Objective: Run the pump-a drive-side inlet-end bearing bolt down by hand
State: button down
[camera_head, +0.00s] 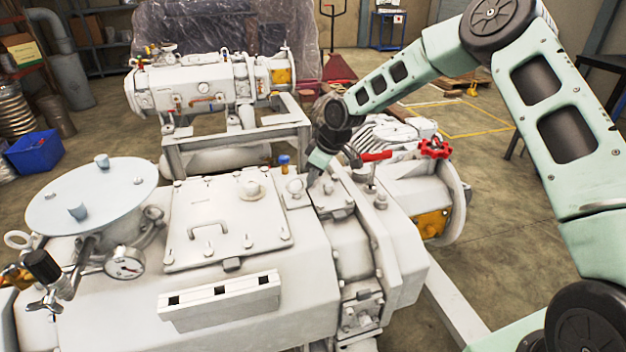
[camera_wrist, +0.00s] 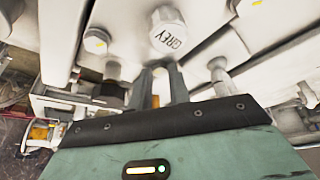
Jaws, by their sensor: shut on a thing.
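In the wrist view my gripper (camera_wrist: 160,75) has its two dark fingers close together, shut on a small pale bolt head that is mostly hidden between them. In the head view my gripper (camera_head: 312,181) reaches down onto the drive-side end of the large white pump (camera_head: 225,265). The fingertips and the bolt are too small to make out there. I cannot tell how deep the bolt sits. A white hex cap marked "GREY" (camera_wrist: 168,30) stands just beyond the fingers in the wrist view. Another hex bolt head (camera_wrist: 96,41) sits to its left.
A gauge (camera_head: 124,263) is at left. A second white pump (camera_head: 205,85) stands behind on a frame.

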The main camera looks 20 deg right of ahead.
jog(key=shift+m+t, duration=0.3)
jog(key=shift+m, duration=0.4)
jog(key=c, duration=1.6)
grip_release()
jog(key=shift+r, duration=0.1)
